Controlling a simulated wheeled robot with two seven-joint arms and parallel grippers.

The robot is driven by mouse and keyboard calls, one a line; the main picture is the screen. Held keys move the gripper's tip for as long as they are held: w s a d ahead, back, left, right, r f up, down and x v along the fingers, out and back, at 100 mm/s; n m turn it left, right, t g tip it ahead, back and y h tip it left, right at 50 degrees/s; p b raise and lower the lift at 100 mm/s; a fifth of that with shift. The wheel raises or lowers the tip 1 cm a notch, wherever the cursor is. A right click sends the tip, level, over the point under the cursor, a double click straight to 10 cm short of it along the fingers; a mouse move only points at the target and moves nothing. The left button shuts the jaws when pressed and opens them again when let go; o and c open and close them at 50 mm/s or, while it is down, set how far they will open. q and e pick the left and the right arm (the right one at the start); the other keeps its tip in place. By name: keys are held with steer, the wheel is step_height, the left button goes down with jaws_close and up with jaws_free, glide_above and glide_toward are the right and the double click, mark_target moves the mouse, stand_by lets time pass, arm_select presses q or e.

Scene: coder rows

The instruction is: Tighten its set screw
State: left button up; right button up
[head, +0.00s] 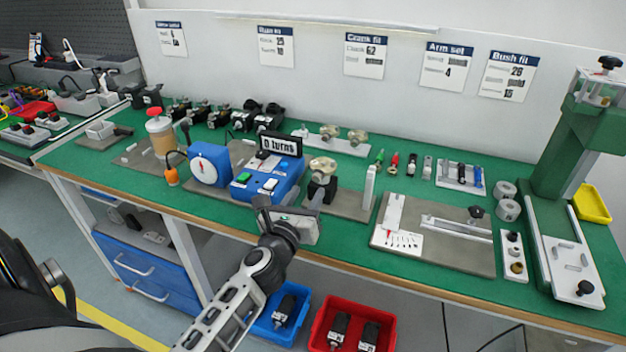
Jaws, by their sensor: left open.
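A row of upright hand tools stands at the back: a green-handled one (379,158), a red-handled one (394,163) and darker ones (411,165). A pale metal part (322,166) sits on a black holder (322,188) on a grey plate, right of a blue box (268,180) with a display reading "0 turns". No set screw can be made out at this size. My left gripper (288,207) is open and appears empty at the bench's front edge, in front of the blue box. My right gripper is not in view.
A blue unit with a white dial (204,170) stands left of the box. A scale plate with a pointer (398,240) lies to the right. A green press (565,150) stands at the far right. Blue (262,328) and red (318,325) bins with dark parts sit below the bench.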

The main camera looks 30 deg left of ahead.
mark_target(316, 179)
arm_select(q)
steer(key=x, duration=0.5)
jaws_close()
